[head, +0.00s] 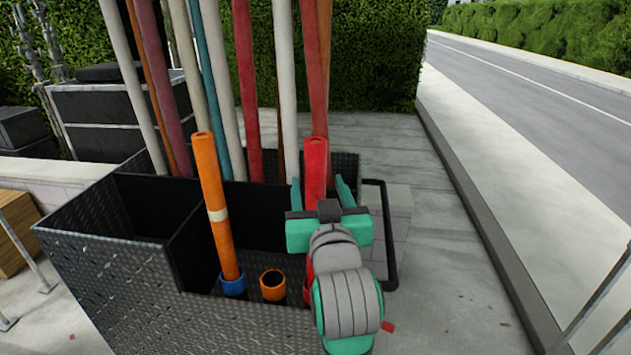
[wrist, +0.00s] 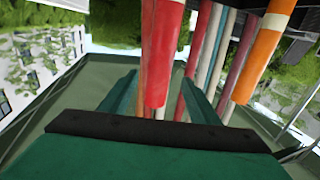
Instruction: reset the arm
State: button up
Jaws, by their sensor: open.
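My gripper (head: 322,194) is teal and grey and sits over the right part of a black patterned-metal cart in the head view. Its two teal fingers are spread apart, with a red tube (head: 315,160) standing upright between them. In the wrist view the fingers (wrist: 160,95) are open on either side of the red tube (wrist: 162,50), with gaps showing beside it. The lower part of the red tube is mostly hidden behind my gripper and arm in the head view.
An orange tube (head: 213,200) leans in a blue socket (head: 232,286), left of an empty orange-rimmed socket (head: 273,284). Several tall poles (head: 243,80) stand at the back of the cart (head: 110,285). A black handle (head: 388,235) juts out at right. Pavement (head: 455,240) is open further right.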

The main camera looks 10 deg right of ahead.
jog(key=s+a+f+m, duration=0.15)
jog(key=s+f, duration=0.25)
jog(key=f, duration=0.7)
jog(key=s+a+f+g, duration=0.1)
jog(key=s+a+f, duration=0.15)
jog(key=f, duration=0.75)
jog(key=s+a+f, duration=0.2)
jog(key=s+f, duration=0.2)
jog(key=f, duration=0.7)
jog(key=s+a+f+g, duration=0.1)
jog(key=s+f, duration=0.3)
jog(key=s, duration=0.3)
jog(key=s+a+f, duration=0.1)
jog(key=s+f, duration=0.4)
jog(key=s, duration=0.1)
jog(key=s+a+f+n+y, duration=0.1)
jog(key=s+a+n, duration=0.1)
jog(key=s, duration=1.6)
jog(key=shift+g, duration=0.3)
